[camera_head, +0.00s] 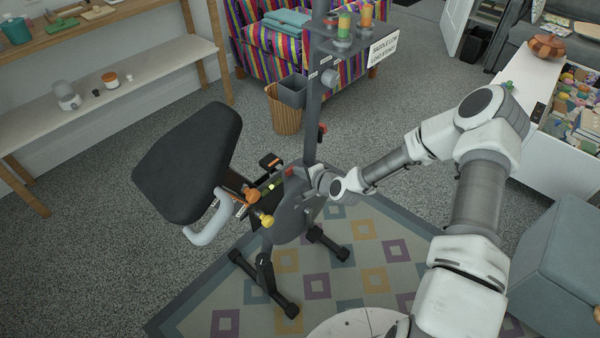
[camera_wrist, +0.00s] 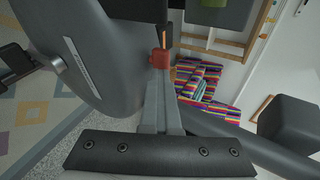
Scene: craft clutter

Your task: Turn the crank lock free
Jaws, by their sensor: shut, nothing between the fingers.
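The exercise bike has a dark grey disc-like housing (camera_head: 292,215), which fills the left of the wrist view (camera_wrist: 95,60). A small red knob (camera_head: 288,171), possibly the crank lock, sits at the housing's top edge. In the wrist view a red knob (camera_wrist: 160,58) is directly beyond my fingertips and partly covered by them. My gripper (camera_head: 311,176) is beside the top of the housing. In the wrist view its fingers (camera_wrist: 160,82) are together with nothing between them. I cannot tell whether the tips touch the knob. A crank pedal (camera_wrist: 15,60) shows at left.
The black saddle (camera_head: 190,160), an orange knob (camera_head: 250,195) and a yellow knob (camera_head: 265,219) are left of my gripper. The upright post (camera_head: 313,110) rises close behind it. A grey block (camera_head: 560,265) stands at right. The patterned rug (camera_head: 345,285) has bare room in front.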

